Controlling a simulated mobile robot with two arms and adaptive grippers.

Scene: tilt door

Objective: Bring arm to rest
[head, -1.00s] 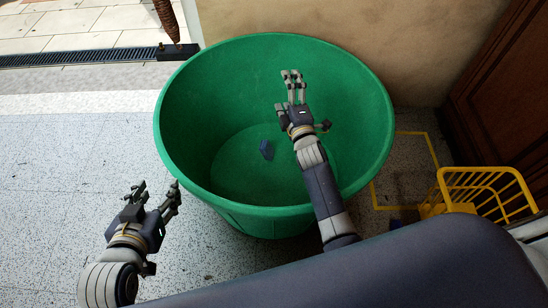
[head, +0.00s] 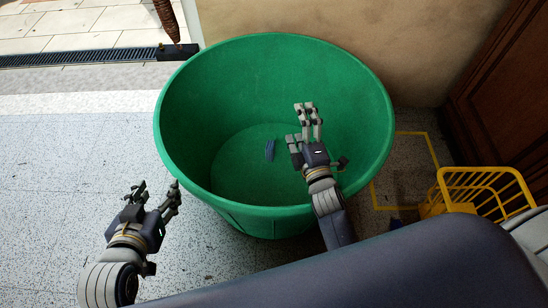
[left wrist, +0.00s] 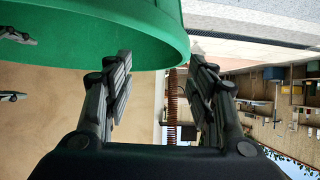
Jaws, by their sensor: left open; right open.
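My right gripper (head: 308,122) is open and empty, over the right side of a large round green bin (head: 185,125) in the head view. Its forearm crosses the near right rim. A small blue block (head: 270,150) is in the bin, left of the right gripper and apart from it. My left gripper (head: 157,192) is open and empty, outside the bin near its front left. In the left wrist view the left gripper (left wrist: 160,75) shows two spread fingers with nothing between them, and the bin (left wrist: 100,30) shows at the upper left.
A yellow basket (head: 485,190) stands on the floor at the right, by a yellow floor marking (head: 430,148). A wall (head: 430,45) and a dark brown door (head: 510,90) are behind. Speckled floor (head: 70,180) lies clear at the left.

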